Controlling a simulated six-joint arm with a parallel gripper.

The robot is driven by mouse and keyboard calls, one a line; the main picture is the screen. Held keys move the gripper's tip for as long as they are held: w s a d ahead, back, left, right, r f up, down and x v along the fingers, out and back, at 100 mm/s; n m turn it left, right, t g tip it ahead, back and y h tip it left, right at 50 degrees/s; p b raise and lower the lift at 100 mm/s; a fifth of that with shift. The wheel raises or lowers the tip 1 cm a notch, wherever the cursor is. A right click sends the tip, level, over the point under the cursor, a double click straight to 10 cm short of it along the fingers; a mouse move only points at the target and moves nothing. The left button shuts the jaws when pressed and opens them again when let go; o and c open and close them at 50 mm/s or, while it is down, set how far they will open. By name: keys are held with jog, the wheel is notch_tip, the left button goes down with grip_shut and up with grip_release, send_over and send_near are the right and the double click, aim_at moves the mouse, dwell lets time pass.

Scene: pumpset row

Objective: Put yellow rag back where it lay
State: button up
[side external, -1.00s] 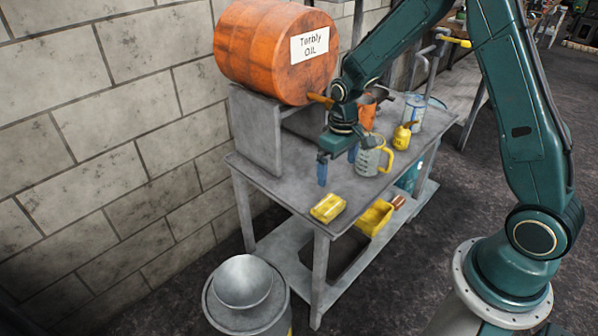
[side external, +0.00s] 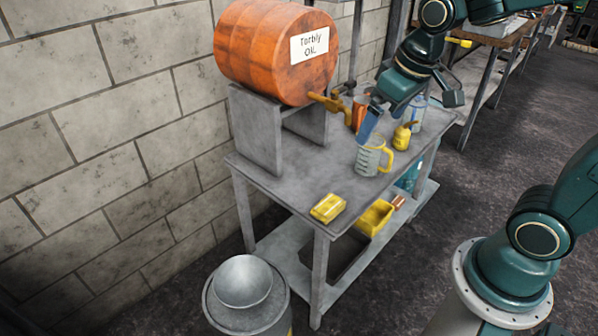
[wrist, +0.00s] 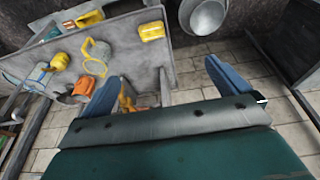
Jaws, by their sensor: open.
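The yellow rag (side external: 328,208) lies folded on the near end of the grey metal table, close to its front edge. It also shows in the wrist view (wrist: 152,31), ahead of the fingers. My gripper (side external: 369,124) is above the table, over the jug area and just right of the drum's tap, well apart from the rag. In the wrist view its two blue fingers (wrist: 165,86) are spread wide with nothing held between them.
A measuring jug (side external: 370,160) with a yellow handle stands below my gripper. A yellow oil can (side external: 402,137) is behind it. The orange drum (side external: 265,50) with its brass tap (side external: 326,104) overhangs the table. A funnel-topped can (side external: 244,284) stands on the floor.

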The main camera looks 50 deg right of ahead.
jog(key=s+a+r+t, duration=0.1)
jog(key=s+r, duration=0.3)
jog(key=s, duration=0.7)
jog(key=shift+s+a+t, duration=0.25)
jog(key=shift+a+t, duration=0.05)
jog(key=shift+t, duration=0.3)
dwell(0.5)
